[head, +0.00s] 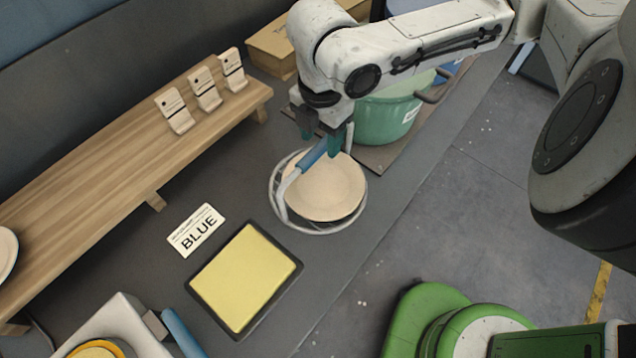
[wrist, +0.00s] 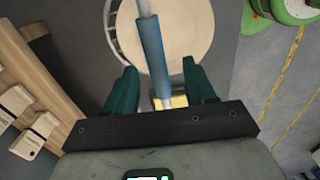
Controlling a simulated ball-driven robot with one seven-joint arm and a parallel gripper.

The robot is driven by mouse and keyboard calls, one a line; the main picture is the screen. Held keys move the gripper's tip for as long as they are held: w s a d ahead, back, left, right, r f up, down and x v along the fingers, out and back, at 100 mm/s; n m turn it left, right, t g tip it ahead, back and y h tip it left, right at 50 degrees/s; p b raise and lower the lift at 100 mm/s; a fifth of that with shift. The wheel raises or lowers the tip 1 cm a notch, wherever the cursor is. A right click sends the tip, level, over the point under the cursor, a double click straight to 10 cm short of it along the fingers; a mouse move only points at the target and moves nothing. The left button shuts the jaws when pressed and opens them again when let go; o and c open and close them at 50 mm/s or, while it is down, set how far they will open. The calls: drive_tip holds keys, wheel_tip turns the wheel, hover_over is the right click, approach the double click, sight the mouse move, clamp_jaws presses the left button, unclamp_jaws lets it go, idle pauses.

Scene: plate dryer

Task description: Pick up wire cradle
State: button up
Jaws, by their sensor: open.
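The wire cradle (head: 281,204) is a pale wire ring with a raised handle that has a blue grip (head: 314,155). A cream plate (head: 335,188) lies in it on the dark counter. My gripper (head: 325,138), with green fingers, is at the upper end of the handle. In the wrist view my gripper (wrist: 160,85) is open, with one finger on each side of the blue grip (wrist: 151,48). Gaps show between the grip and both fingers. Part of the wire ring (wrist: 111,28) and the plate (wrist: 188,38) show beyond the fingertips.
A green pot (head: 388,117) stands close behind my gripper. A yellow pad in a black tray (head: 281,300) and a card reading BLUE (head: 196,230) lie in front. A wooden shelf (head: 120,150) with three small stands runs along the left. The counter edge is to the right.

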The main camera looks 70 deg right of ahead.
sight(318, 147)
drive_tip(key=f, duration=0.3)
drive_tip(key=shift+w+f+p, duration=0.3)
drive_tip(key=shift+f, duration=0.45)
drive_tip(key=shift+f, duration=0.25)
drive_tip(key=c, duration=1)
